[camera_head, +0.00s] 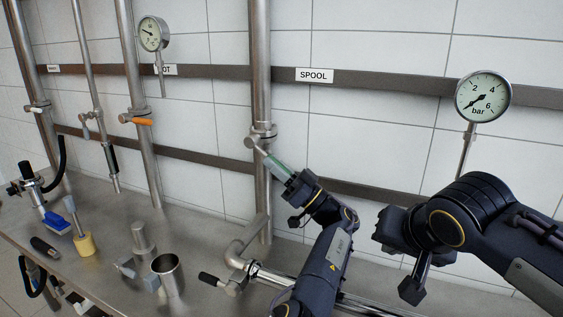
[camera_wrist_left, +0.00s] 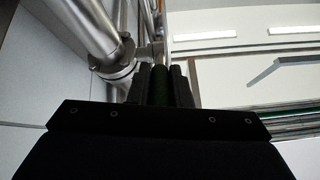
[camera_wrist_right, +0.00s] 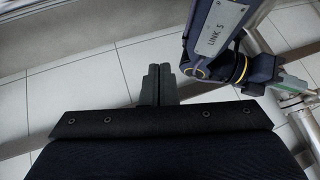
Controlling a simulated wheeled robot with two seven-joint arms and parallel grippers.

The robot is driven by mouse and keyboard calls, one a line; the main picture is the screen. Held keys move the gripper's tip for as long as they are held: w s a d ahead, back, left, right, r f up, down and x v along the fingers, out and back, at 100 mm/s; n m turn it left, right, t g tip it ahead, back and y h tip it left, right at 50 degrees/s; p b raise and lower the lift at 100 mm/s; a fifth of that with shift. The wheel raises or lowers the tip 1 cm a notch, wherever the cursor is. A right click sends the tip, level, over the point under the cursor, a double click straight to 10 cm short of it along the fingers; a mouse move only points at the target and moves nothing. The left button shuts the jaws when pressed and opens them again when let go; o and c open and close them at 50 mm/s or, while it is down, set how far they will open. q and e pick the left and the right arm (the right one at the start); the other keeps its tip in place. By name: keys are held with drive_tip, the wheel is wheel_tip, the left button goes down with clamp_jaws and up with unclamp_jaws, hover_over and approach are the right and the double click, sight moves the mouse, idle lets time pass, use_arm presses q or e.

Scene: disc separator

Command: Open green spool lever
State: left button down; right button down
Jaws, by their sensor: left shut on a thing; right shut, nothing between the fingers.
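The green spool lever (camera_head: 278,166) juts down and to the right from a valve on the vertical steel pipe (camera_head: 260,100) below the SPOOL label (camera_head: 314,75). My left gripper (camera_head: 291,181) is shut on the lever's green handle near its lower end. In the left wrist view the dark green handle (camera_wrist_left: 161,84) sits between the two fingers, with the valve and pipe (camera_wrist_left: 97,30) at upper left. My right gripper (camera_head: 412,290) is shut and empty, pointing down at the right, apart from the lever.
An orange lever (camera_head: 136,119) is on a pipe further left. A pressure gauge (camera_head: 483,97) stands at the right, near my right arm. A steel cup (camera_head: 168,274), a yellow-based tool (camera_head: 85,244) and a black-handled valve (camera_head: 212,280) are on the steel bench (camera_head: 190,222).

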drive_tip(key=w+a+r+m+t, duration=0.2)
drive_tip(key=w+a+r, duration=0.3)
drive_tip(key=a+r, duration=0.3)
drive_tip(key=w+a+r+m+t, duration=0.2)
drive_tip(key=w+a+r+t, duration=0.15)
drive_tip(key=a+r, duration=0.45)
drive_tip(key=w+a+f, duration=0.3)
drive_tip(key=w+f, duration=0.6)
drive_tip(key=w, duration=0.2)
drive_tip(key=shift+a+f+g+h, duration=0.15)
drive_tip(key=shift+a+g+h, duration=0.2)
drive_tip(key=shift+h, duration=0.05)
